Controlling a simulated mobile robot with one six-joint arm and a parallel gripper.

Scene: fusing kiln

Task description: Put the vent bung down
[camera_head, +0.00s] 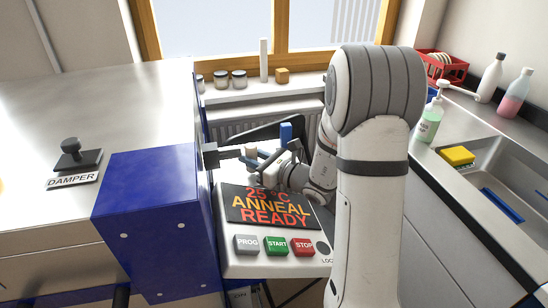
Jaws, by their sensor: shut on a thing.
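My gripper (264,163) is small and partly hidden behind my arm, just right of the blue kiln side and above the control panel. It is shut on a small pale plug, which I take to be the vent bung (250,151). The bung is off the panel, close to a dark grey fitting (210,154) on the kiln (150,200). I cannot tell whether the bung touches that fitting. The fingertips' exact grip on it is too small to make out.
The control panel (230,262) reads "25 °C ANNEAL READY". A black damper knob (76,153) stands on the kiln's metal top. Jars (238,79) line the windowsill behind. At right are a sink (505,170), a yellow sponge (457,156) and a soap bottle (430,119).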

